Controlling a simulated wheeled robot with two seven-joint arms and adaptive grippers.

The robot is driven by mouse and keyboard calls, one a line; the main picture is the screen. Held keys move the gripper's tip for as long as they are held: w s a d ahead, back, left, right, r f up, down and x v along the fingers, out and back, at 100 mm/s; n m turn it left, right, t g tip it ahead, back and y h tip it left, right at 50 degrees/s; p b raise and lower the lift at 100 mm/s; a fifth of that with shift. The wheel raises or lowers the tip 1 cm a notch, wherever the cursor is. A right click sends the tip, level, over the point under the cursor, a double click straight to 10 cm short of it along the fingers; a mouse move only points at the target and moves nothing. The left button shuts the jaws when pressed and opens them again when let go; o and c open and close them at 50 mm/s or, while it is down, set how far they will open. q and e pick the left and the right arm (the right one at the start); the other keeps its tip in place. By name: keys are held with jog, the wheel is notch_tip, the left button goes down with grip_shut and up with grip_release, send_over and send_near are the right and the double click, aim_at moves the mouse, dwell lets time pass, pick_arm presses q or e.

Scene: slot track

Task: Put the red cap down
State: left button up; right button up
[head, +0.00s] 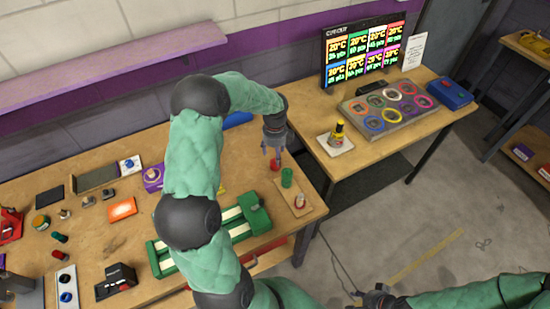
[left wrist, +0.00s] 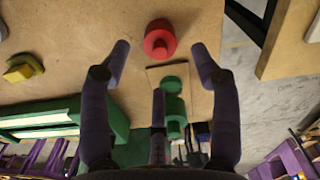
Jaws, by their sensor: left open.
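The red cap (head: 275,166) rests on the wooden table, just beside a small wooden board (head: 304,211). In the left wrist view the red cap (left wrist: 160,42) is round with a raised centre, and sits between and slightly beyond the spread fingertips. My left gripper (head: 272,154) points down just above the cap; its fingers (left wrist: 161,50) are open, with nothing held between them. A green cylinder (head: 287,177) stands on the board. My right gripper (head: 377,298) is dark and small at the bottom edge; its fingers are unclear.
A green and cream slotted track (head: 247,217) lies left of the board. A second table (head: 400,130) carries a grey tray with coloured rings (head: 378,123) and a screen (head: 362,52). A gap separates the tables. Several small parts lie on the left of my table.

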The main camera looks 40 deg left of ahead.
pick_arm(q)
notch_tip(320, 180, up, 6)
jog(key=p, duration=0.1)
jog(key=shift+r, duration=0.25)
dwell(0.4)
